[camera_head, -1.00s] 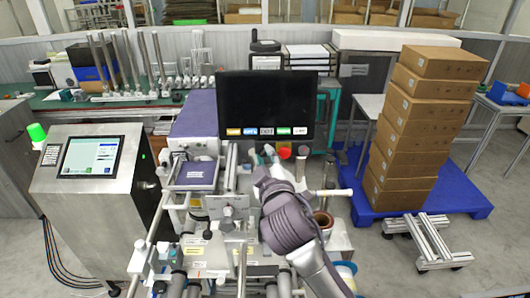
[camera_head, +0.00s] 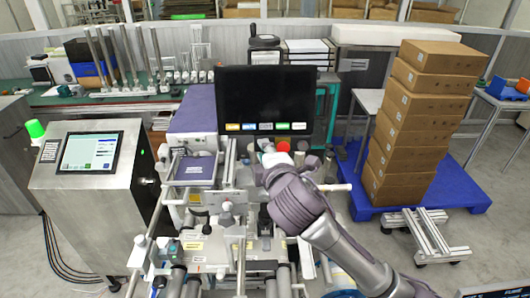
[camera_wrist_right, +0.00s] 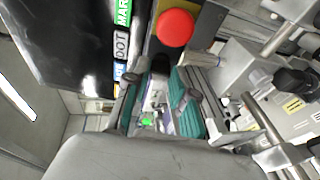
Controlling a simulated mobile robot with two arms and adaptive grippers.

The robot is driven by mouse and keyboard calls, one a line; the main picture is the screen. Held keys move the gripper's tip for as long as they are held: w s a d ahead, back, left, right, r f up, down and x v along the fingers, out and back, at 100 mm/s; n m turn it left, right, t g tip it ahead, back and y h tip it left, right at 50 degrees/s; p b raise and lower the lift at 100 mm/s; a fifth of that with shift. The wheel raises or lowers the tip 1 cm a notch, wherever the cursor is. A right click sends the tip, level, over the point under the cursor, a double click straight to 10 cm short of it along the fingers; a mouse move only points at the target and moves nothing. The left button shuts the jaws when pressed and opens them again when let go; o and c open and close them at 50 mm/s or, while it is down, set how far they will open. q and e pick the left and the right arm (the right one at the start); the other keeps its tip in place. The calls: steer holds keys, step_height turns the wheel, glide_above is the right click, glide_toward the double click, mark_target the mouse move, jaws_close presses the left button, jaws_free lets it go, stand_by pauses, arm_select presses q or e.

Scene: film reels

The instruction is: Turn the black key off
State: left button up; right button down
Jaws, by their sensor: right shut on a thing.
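The black key (camera_wrist_right: 160,64) is a small dark piece just below the red button in the right wrist view. My right gripper (camera_wrist_right: 159,84) has its teal-padded fingers on either side of it and is shut on it. Its exact turned position is hard to tell. In the head view my right gripper (camera_head: 264,150) reaches the panel under the dark screen, left of the red button (camera_head: 283,147). The key is hidden there behind the gripper and wrist. My left gripper is not in view.
The dark screen (camera_head: 265,98) stands just above the panel. Machine rods and rollers (camera_head: 235,205) fill the space to the left and below. A control box with a lit display (camera_head: 92,153) stands at left. Stacked cartons (camera_head: 415,125) stand at right on a blue pallet (camera_head: 455,193).

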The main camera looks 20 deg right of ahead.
steer(key=shift+d+r+n, duration=0.1)
steer(key=shift+r+n, duration=0.1)
steer(key=shift+n, duration=0.1)
steer(key=c, duration=1.3)
jaws_free()
steer(key=shift+o, duration=0.3)
steer(key=shift+w+f, duration=0.1)
steer(key=v, duration=0.7)
steer(key=shift+s, duration=0.2)
